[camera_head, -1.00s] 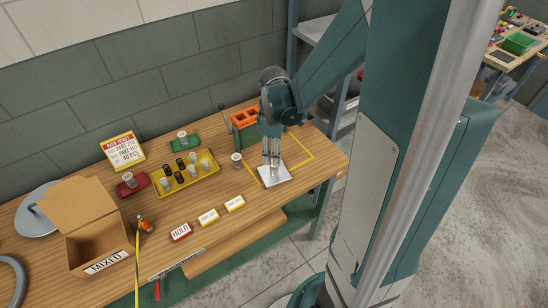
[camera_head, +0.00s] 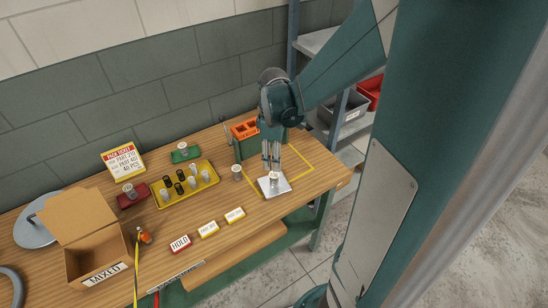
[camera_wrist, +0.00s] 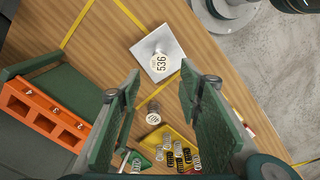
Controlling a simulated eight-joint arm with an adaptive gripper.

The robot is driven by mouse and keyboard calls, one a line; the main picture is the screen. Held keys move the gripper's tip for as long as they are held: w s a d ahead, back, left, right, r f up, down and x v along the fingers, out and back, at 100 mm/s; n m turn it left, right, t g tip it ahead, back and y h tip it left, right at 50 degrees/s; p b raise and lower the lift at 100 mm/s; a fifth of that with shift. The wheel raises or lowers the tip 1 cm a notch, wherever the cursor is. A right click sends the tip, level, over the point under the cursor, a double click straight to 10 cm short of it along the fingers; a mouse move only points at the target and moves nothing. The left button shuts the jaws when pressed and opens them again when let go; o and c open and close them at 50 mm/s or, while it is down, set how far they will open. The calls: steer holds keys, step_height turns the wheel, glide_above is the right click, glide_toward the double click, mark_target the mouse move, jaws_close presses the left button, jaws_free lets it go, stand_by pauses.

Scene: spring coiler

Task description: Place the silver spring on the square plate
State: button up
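A silver spring (camera_head: 275,176) with a round white tag on top stands on the square plate (camera_head: 283,187). In the wrist view the spring's tag (camera_wrist: 161,64) reads 536, near the middle of the bright plate (camera_wrist: 143,50). My gripper (camera_head: 271,163) is just above the spring, pointing down. In the wrist view its two green-padded fingers (camera_wrist: 160,85) are apart with nothing between them. Another silver spring (camera_head: 237,173) stands on the wood left of the plate; it also shows in the wrist view (camera_wrist: 153,111).
A yellow tray (camera_head: 213,180) holds several dark and silver springs. Springs also stand on a red holder (camera_head: 135,200) and a green holder (camera_head: 190,154). Left are a ticket sign (camera_head: 122,158) and a cardboard box (camera_head: 90,262). HOLD (camera_head: 181,244) and yellow-edged labels lie in front.

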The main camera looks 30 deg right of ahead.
steer(key=shift+r, duration=0.1)
steer(key=s+a+r+m+t, duration=0.3)
steer(key=s+a+r+m, duration=0.1)
steer(key=a+r, duration=0.4)
steer(key=s+a+r+m+t, duration=0.4)
steer(key=s+a+r+m, duration=0.1)
steer(key=s+a+r, duration=0.2)
steer(key=shift+a+r, duration=0.45)
steer(key=shift+r, duration=0.5)
